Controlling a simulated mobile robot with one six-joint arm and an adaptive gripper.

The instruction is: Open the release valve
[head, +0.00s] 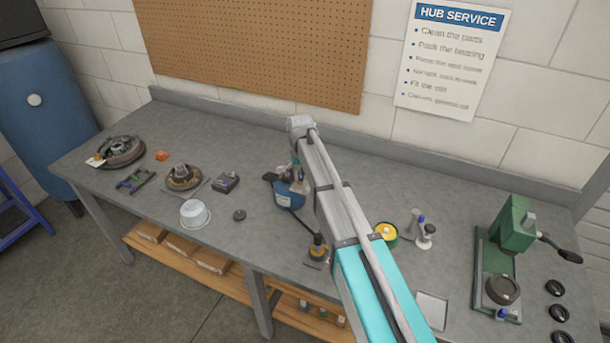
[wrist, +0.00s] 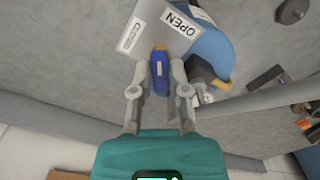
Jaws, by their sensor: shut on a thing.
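The release valve's blue handle (wrist: 160,76) lies between the fingers of my gripper (wrist: 160,68) in the wrist view, and the gripper is shut on it. The handle points roughly toward a grey plate (wrist: 158,38) with an OPEN label (wrist: 180,21) on its right and another label, too blurred to read surely, on its left. Behind the plate is the blue body (wrist: 208,50) of the unit. In the head view this blue unit (head: 287,199) stands mid-bench, with my arm crossing in front and hiding its right side; the handle is not clear there.
A green press (head: 512,235) stands at right. A pegboard (head: 255,50) backs the bench.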

